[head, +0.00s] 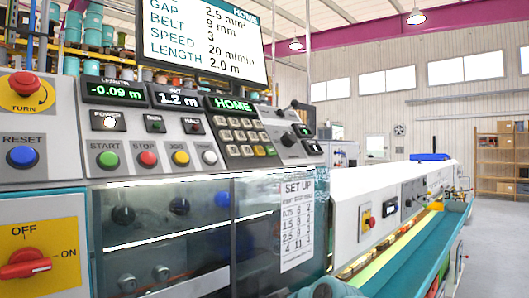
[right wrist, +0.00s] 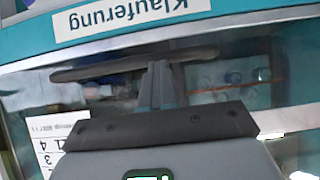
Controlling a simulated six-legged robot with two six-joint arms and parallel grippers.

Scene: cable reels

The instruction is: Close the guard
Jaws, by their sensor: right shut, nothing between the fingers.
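The clear guard (head: 160,240) hangs below the control panel in the head view, in front of several dark knobs and rollers. A white SET UP sheet (head: 297,225) is at its right part. Its lower edge is out of frame, so I cannot tell whether it is fully closed. In the right wrist view, a long dark handle bar (right wrist: 95,72) runs across the clear guard (right wrist: 235,85). My right gripper (right wrist: 158,68) is shut and empty, with its fingertips at the bar; whether they touch is unclear. My left gripper is not in view.
The control panel (head: 185,125) with buttons is above the guard, with a screen (head: 205,38) higher up. A red rotary switch (head: 27,263) is at left. A teal-edged conveyor (head: 420,240) runs away to the right. Open floor (head: 495,245) lies at far right.

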